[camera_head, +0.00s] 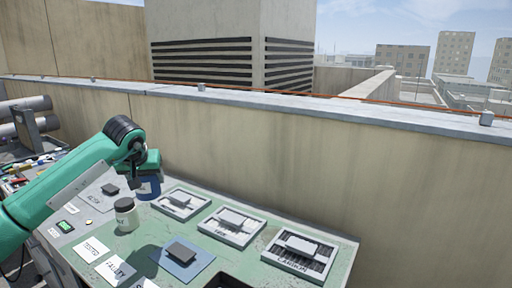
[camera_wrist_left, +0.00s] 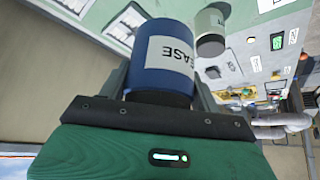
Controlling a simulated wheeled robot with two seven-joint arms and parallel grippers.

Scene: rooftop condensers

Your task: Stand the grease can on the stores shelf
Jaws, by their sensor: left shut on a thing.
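The grease can is blue with a white label reading "EASE" in the left wrist view (camera_wrist_left: 165,58). My left gripper (camera_wrist_left: 160,92) is shut on it, with a finger on each side of the can. In the head view the blue can (camera_head: 148,187) hangs below my left gripper (camera_head: 146,174), above the green bench (camera_head: 215,256), just behind a pale jar. Whether it touches the bench cannot be told. I cannot make out a stores shelf in these views. My right gripper is not in view.
A pale jar with a dark lid (camera_head: 126,216) stands close in front of the can. Several grey trays (camera_head: 233,226) with parts line the bench's back. A blue mat (camera_head: 182,261) and white labels lie in front. A parapet wall (camera_head: 260,150) runs behind.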

